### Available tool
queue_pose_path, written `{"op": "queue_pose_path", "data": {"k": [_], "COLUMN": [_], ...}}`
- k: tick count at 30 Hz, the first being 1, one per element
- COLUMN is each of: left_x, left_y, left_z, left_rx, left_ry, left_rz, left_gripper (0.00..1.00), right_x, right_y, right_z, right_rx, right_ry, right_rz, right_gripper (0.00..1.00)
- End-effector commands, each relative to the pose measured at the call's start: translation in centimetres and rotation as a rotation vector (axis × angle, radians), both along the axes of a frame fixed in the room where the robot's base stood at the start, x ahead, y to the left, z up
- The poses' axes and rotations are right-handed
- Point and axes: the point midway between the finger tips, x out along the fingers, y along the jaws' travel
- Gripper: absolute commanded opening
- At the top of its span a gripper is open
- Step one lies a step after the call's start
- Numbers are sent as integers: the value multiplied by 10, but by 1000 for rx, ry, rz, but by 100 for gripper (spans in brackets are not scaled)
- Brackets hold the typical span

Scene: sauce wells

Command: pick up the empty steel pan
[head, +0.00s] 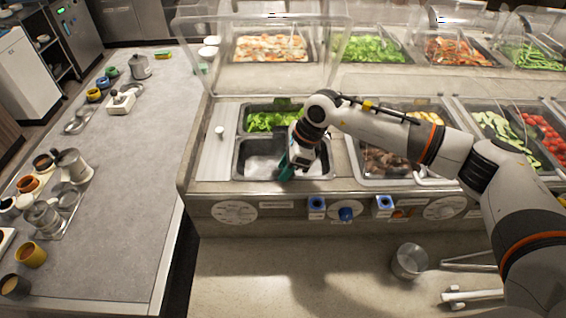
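A rectangular steel pan (252,161) sits in the front left well of the counter, below the pan of lettuce. I see no food in it, only pale reflections on its bottom. My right gripper (285,172) points down at the pan's right part, near its front right corner. A dark teal part shows at the gripper's tip. The fingers are small and partly hidden by the wrist, so I cannot tell whether they are open or touch the pan's rim. My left gripper is not in view.
A lettuce pan (270,119) lies just behind, and a meat pan (388,160) to the right. Clear guards stand over the back row. A round steel pot (409,261) stands low in front. The grey side counter (150,180) at left holds cups and jugs, with free room in its middle.

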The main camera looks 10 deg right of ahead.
Motion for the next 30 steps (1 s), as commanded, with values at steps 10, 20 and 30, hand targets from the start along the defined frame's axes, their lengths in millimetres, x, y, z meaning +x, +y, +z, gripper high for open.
{"op": "queue_pose_path", "data": {"k": [10,20,30], "left_x": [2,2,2], "left_y": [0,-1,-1], "left_z": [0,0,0], "left_rx": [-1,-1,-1], "left_ry": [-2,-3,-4], "left_rz": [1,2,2], "left_gripper": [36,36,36], "right_x": [0,0,1], "right_y": [0,0,0], "right_z": [0,1,1], "right_rx": [0,1,1], "right_ry": [0,-1,-1], "right_rz": [-1,-1,-1], "right_gripper": [0,0,0]}}
